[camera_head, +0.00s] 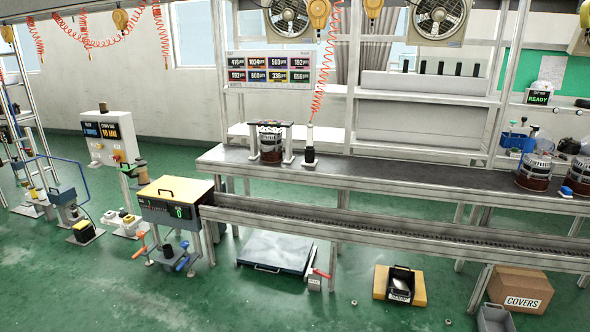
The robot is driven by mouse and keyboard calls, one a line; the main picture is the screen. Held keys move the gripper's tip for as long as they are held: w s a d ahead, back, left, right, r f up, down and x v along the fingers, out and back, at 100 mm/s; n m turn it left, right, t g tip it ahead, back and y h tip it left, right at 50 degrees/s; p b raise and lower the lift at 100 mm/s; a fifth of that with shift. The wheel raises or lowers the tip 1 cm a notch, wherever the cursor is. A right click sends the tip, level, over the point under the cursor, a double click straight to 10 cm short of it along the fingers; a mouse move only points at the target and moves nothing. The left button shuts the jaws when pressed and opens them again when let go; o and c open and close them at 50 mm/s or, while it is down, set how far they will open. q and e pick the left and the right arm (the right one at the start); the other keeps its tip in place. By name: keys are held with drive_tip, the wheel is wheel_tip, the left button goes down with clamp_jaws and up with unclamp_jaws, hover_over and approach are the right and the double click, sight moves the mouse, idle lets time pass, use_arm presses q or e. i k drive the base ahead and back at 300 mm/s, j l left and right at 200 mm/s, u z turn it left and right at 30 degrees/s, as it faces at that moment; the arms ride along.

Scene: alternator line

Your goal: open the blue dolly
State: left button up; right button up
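No object here is clearly marked as the blue dolly. One candidate is a low flat unit (275,252) on the floor under the line, with a grey top, a dark bluish edge and a handle at its front. Another is a blue tubular frame (62,160) at the far left, arching over small equipment on the floor. I cannot tell which of them is the dolly, or whether either is open or shut. Neither of my grippers is in view.
A long metal line (390,181) crosses from the middle to the right. A yellow-topped machine (174,190) stands at its left end. A brown box (519,289) labelled COVERS and a yellow board (400,286) lie on the floor. Green floor is open at the front left.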

sight(275, 252)
drive_tip(key=i+j+u, duration=0.1)
drive_tip(key=i+u, duration=0.25)
drive_tip(key=i, duration=0.25)
drive_tip(key=i+u, duration=0.35)
drive_tip(key=i, duration=0.25)
drive_tip(key=i+j+z, duration=0.1)
drive_tip(key=i+z, duration=0.15)
drive_tip(key=i, duration=0.15)
drive_tip(key=i+j+z, duration=0.2)
drive_tip(key=i, duration=0.15)
drive_tip(key=i+j+z, duration=0.25)
drive_tip(key=i, duration=0.15)
